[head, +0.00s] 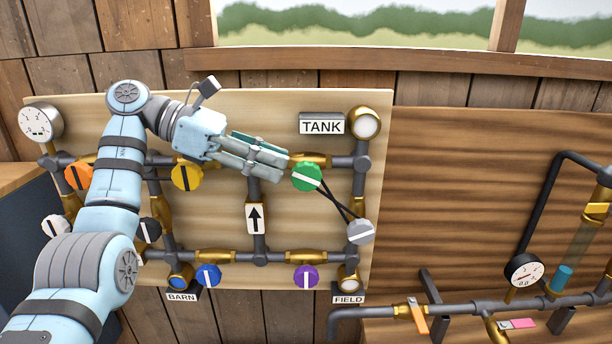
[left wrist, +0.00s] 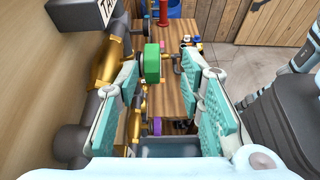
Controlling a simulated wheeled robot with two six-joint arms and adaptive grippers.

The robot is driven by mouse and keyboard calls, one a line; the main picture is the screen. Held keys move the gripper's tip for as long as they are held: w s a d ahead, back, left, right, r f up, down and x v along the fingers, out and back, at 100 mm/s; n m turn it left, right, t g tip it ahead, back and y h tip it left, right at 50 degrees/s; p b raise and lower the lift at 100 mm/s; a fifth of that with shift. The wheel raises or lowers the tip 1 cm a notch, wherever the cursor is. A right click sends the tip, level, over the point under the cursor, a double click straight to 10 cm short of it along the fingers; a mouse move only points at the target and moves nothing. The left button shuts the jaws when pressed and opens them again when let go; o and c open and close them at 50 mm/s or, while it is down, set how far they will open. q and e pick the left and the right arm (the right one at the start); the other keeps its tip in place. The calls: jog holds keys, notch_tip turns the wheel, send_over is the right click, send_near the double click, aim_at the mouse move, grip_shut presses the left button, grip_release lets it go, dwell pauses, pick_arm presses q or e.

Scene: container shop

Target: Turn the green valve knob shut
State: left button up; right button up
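The green valve knob (head: 307,177) sits on the upper pipe of the board, below the TANK sign. In the left wrist view the green knob (left wrist: 152,63) shows ahead, in the gap between the fingertips of my left gripper (left wrist: 170,78). No contact is visible and nothing is held. My right gripper is not in view.
Yellow (head: 187,177), orange (head: 78,177), blue (head: 208,275) and purple (head: 306,276) knobs share the board. Black rods run from the green knob toward the grey knob (head: 361,232). The TANK sign (head: 322,124) is above. A gauge (head: 524,271) stands farther right.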

aim_at(297, 166)
pick_arm(q)
jog(key=d, duration=0.1)
jog(key=w+d+f, duration=0.1)
jog(key=d, duration=0.1)
jog(key=d+f, duration=0.1)
jog(key=d, duration=0.1)
jog(key=shift+w+f, duration=0.2)
jog(key=shift+d+f+p, duration=0.15)
jog(key=shift+d+p, duration=0.15)
jog(key=shift+d, duration=0.05)
jog(key=shift+s+d, duration=0.1)
jog(key=shift+s, duration=0.3)
jog(key=shift+c, duration=0.2)
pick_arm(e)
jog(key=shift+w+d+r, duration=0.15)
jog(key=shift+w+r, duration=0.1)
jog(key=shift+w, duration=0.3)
pick_arm(q)
jog(key=shift+w, duration=0.15)
grip_shut()
